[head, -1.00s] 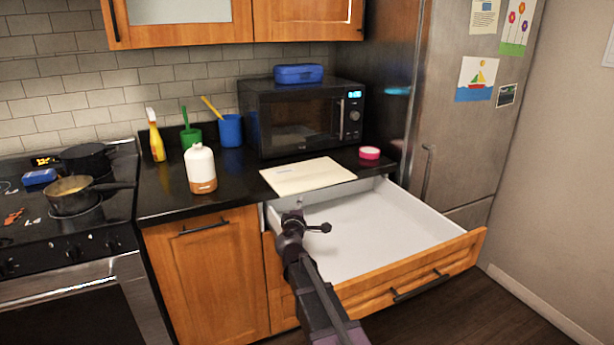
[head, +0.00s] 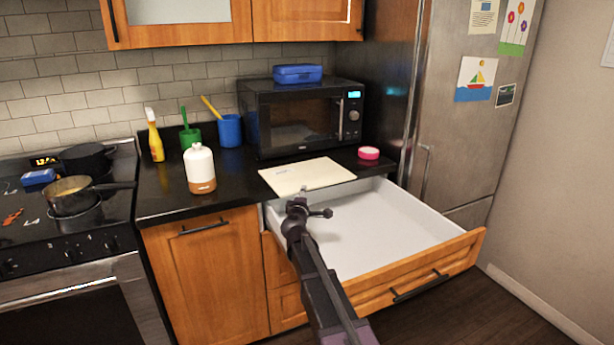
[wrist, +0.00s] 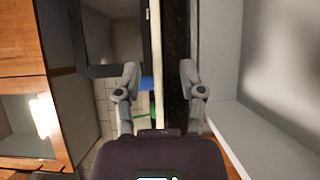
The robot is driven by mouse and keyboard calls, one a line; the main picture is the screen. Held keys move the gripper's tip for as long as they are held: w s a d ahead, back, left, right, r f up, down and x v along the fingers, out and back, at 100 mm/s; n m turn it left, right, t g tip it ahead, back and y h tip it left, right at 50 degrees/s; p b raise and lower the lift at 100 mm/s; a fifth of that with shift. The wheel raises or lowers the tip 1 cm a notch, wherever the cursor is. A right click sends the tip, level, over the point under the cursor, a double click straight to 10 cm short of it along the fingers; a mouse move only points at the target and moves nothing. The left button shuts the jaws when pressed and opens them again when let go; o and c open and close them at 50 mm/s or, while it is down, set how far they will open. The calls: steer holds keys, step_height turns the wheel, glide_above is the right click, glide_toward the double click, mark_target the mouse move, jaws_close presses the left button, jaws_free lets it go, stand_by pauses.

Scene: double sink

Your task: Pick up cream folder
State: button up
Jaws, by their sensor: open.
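The cream folder (head: 306,175) lies flat on the black counter in front of the microwave, its front edge close to the counter's edge above the open drawer. My gripper (head: 303,191) is just in front of the folder's front edge, over the drawer. In the wrist view my gripper (wrist: 160,78) is open, with its two fingers spread. The folder shows there edge-on as a thin pale strip (wrist: 154,40), lined up with the gap between the fingers. I cannot tell whether a finger touches it.
The open drawer (head: 400,240) is empty and sticks out below the counter. The microwave (head: 300,118) stands behind the folder. A pink round item (head: 369,153) lies to its right and a white-and-brown bottle (head: 200,168) stands to its left. The fridge (head: 460,120) is at the right.

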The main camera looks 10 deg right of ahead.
steer(key=shift+x, duration=2.6)
steer(key=shift+a+r, duration=0.15)
jaws_close()
